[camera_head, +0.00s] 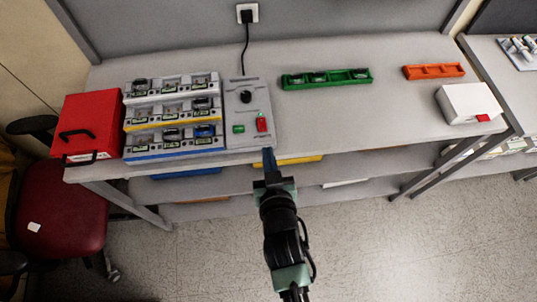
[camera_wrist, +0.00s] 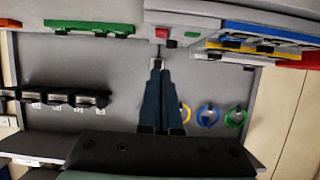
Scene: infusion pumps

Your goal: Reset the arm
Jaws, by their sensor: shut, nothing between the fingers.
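My arm reaches up from the bottom middle of the head view. My gripper (camera_head: 268,155) is at the front edge of the grey worktable (camera_head: 345,115), just below the grey test unit (camera_head: 238,97) in the picture. Its fingers also show in the wrist view (camera_wrist: 158,68), with their tips together and nothing between them. I cannot tell the exact gap between the fingertips and the unit.
Left of the unit stand a rack of several pumps (camera_head: 172,143) and a red box (camera_head: 88,125). A green tray (camera_head: 326,79), an orange tray (camera_head: 433,71) and a white box (camera_head: 468,103) lie to the right. A red chair (camera_head: 62,207) is at the left. The table's front middle is clear.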

